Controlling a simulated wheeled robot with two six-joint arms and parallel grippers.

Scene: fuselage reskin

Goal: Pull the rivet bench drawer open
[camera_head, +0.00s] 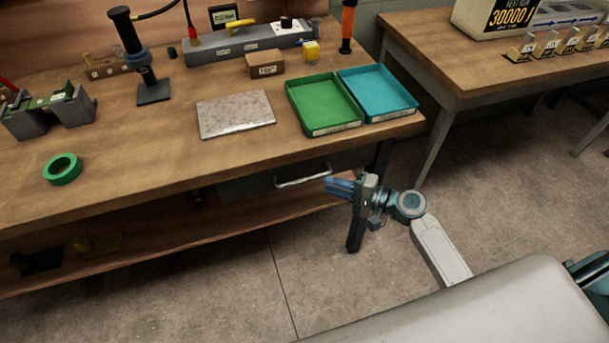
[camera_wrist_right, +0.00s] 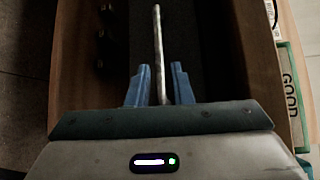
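The rivet bench drawer (camera_head: 240,188) is a dark grey front under the bench top and looks shut. Its pale bar handle (camera_head: 303,177) runs across the front. My right gripper (camera_head: 343,187) is at the right end of the handle, with its blue fingers pointing towards the bench. In the right wrist view the handle bar (camera_wrist_right: 158,45) runs between the two open fingers (camera_wrist_right: 161,84), with a narrow gap visible on each side. Whether the fingers reach fully around the bar in depth is hard to tell. My left gripper is out of view.
The wooden bench top (camera_head: 150,150) holds a green tray (camera_head: 330,130), a teal tray (camera_head: 390,118), a metal plate (camera_head: 235,114) and a green tape roll (camera_head: 62,169). A lower shelf (camera_head: 190,235) runs below. The floor (camera_head: 240,290) before the drawer is clear.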

